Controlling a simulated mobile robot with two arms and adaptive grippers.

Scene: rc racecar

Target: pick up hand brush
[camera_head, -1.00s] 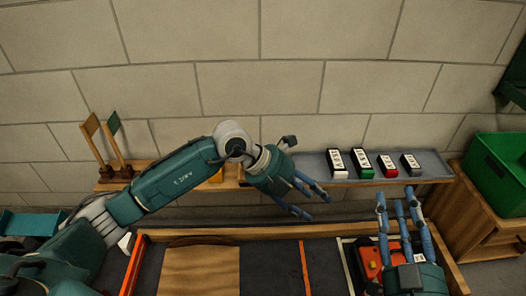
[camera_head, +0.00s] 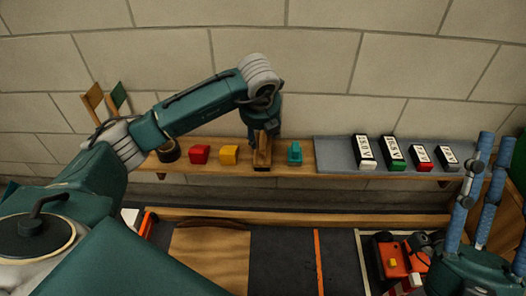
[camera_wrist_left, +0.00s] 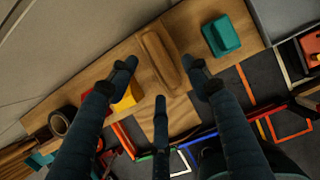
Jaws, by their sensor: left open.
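The hand brush (camera_head: 262,152) is a narrow wooden block with a dark underside, lying on the wooden wall shelf (camera_head: 320,170). In the left wrist view the brush (camera_wrist_left: 158,56) lies between my spread fingers. My left gripper (camera_head: 264,112) is over the brush, open and empty. In the wrist view the left gripper (camera_wrist_left: 161,78) has a finger on each side of the brush and a third in front of its near end. I cannot tell if any finger touches it. My right gripper (camera_head: 484,165) is at the right edge with fingers extended and apart, holding nothing visible.
A red block (camera_head: 199,154) and a yellow block (camera_head: 228,154) stand left of the brush, a teal block (camera_head: 295,153) close on its right. A black tape roll (camera_head: 168,151) is further left. The wall is close behind.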

